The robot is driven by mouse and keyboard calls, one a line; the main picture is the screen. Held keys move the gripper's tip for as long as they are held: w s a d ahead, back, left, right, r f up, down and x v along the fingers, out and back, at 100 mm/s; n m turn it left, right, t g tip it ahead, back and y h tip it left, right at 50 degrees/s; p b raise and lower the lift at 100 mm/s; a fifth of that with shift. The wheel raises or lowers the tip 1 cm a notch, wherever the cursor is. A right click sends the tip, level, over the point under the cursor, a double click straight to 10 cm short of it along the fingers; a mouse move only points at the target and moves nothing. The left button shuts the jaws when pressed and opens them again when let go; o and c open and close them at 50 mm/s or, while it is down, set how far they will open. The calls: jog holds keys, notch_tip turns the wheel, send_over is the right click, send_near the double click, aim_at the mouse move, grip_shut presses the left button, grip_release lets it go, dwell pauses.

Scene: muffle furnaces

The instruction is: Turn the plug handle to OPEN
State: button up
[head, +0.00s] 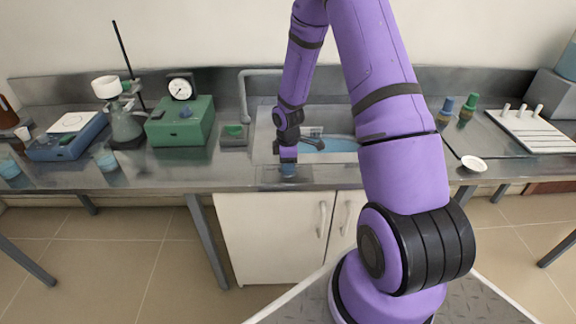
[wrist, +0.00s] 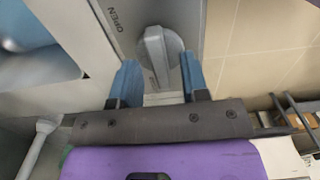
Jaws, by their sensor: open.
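The plug handle (wrist: 157,50) is a pale grey bar on a round knob, set on a metal plate (wrist: 190,14) along the sink's front edge. The word OPEN is printed on the plate to the left of the knob in the wrist view. My gripper (wrist: 158,84) is open, with one blue finger at each side of the handle's near end and gaps between. I cannot tell whether a finger touches it. In the head view my gripper (head: 289,171) points down at the front of the sink and hides the handle.
The sink basin (head: 335,145) holds blue water, with a faucet (head: 246,88) at its left. A green box with a gauge (head: 181,122) and a small green container (head: 234,132) stand further left. A white dish (head: 473,163) is at the right. Cabinet doors (head: 270,235) are below.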

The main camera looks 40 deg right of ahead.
jog(key=shift+f, duration=0.4)
grip_shut()
